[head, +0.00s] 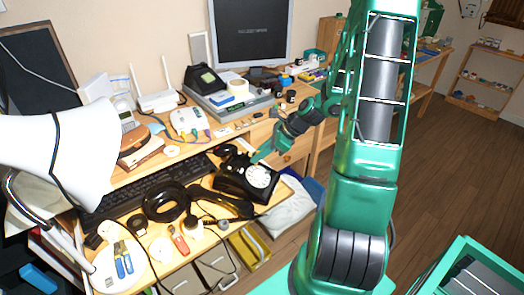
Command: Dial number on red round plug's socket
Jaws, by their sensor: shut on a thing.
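A black rotary phone (233,187) with a round white dial (259,176) sits on the desk's front right part. Its black handset (227,204) appears to lie in front of it. Another black phone (204,78) stands at the back on a grey device, and a white phone (187,119) stands in the middle. My gripper (261,154) points down and left just above the rotary phone's dial. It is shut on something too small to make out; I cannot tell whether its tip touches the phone. I cannot make out a red round plug or its socket.
A keyboard (140,189), a coiled black cable (166,201) and red pliers (179,240) lie on the crowded desk. A white lamp (60,150) covers the left side. A monitor (250,30) stands behind. Open floor (450,170) lies to the right.

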